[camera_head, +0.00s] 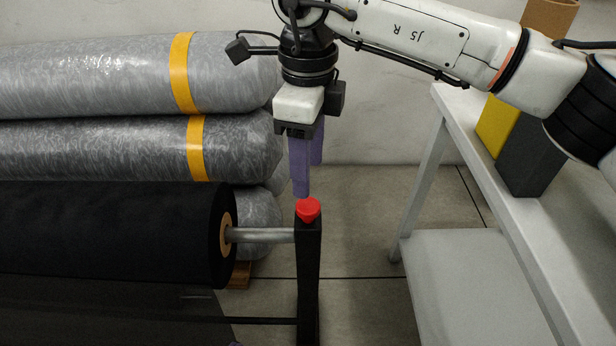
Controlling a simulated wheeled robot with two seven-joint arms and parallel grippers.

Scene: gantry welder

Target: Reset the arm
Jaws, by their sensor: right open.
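My right arm comes in from the right across the top of the head view. My right gripper (307,180) points down with its purple fingers just above a red knob (308,209). The knob sits on top of a black upright post (308,270). The fingers look apart and hold nothing; one partly hides the other. A small gap shows between the fingertips and the knob.
A black roll (110,235) on a metal shaft (262,235) joins the post from the left. Grey wrapped rolls (90,75) with yellow bands are stacked behind. A white table (470,125) on the right carries yellow (496,125) and dark grey (530,155) blocks. Floor shows between post and table.

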